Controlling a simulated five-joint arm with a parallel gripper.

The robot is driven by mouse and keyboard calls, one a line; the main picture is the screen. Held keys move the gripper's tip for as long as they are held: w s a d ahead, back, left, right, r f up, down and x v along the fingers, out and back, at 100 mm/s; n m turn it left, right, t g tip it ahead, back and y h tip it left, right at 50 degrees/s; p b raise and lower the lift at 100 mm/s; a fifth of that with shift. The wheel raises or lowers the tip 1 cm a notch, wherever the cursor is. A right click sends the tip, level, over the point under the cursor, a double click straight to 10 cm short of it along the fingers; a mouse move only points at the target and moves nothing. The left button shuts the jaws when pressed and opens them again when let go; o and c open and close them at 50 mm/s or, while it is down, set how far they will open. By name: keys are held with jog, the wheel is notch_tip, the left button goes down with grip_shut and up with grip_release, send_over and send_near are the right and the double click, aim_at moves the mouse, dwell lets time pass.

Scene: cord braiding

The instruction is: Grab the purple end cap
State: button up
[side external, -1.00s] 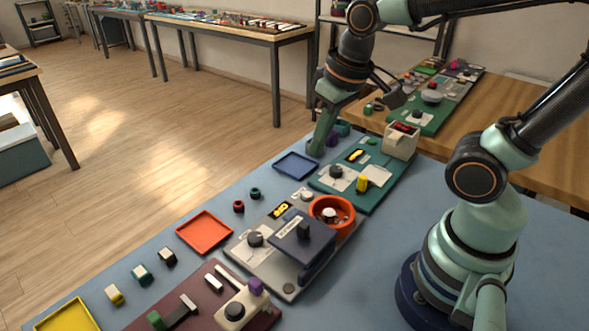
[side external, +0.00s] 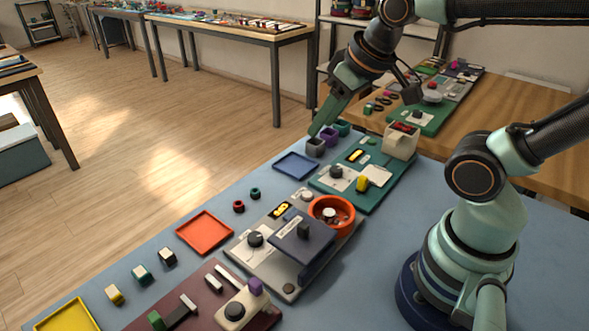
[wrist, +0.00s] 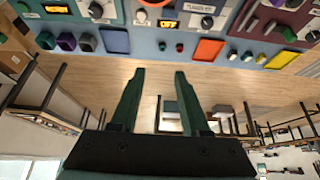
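Two purple things show, and I cannot tell for certain which is the end cap. A small purple piece (side external: 255,286) sits on the white device on the maroon board in the side view. A purple cup (side external: 328,135) stands at the mat's far end between a grey cup (side external: 315,147) and a teal cup (side external: 342,128); it also shows at the upper left of the wrist view (wrist: 66,41). My gripper (wrist: 160,72) is open and empty in the wrist view, its fingers apart. In the side view my gripper (side external: 316,127) is raised near the grey cup.
Trays in blue (side external: 297,165), orange (side external: 205,232) and yellow (side external: 68,318) line the mat's left edge. An orange bowl (side external: 345,207) and a dark raised block (side external: 301,234) stand midway. Small rings and blocks lie between the trays.

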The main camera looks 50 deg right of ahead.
jog(key=n+g, duration=0.6)
jog(key=n, duration=1.2)
send_over(329, 213)
notch_tip(329, 213, down, 11)
jog(key=f, duration=0.6)
jog(key=shift+w+a+f, duration=0.2)
jog(key=shift+a, duration=0.05)
jog(key=f, duration=0.3)
jog(key=shift+s+d+f, duration=0.15)
jog(key=shift+s+d, duration=0.1)
jog(key=shift+d, duration=0.05)
jog(key=shift+w+f, duration=0.1)
jog(key=shift+f, duration=0.85)
grip_shut()
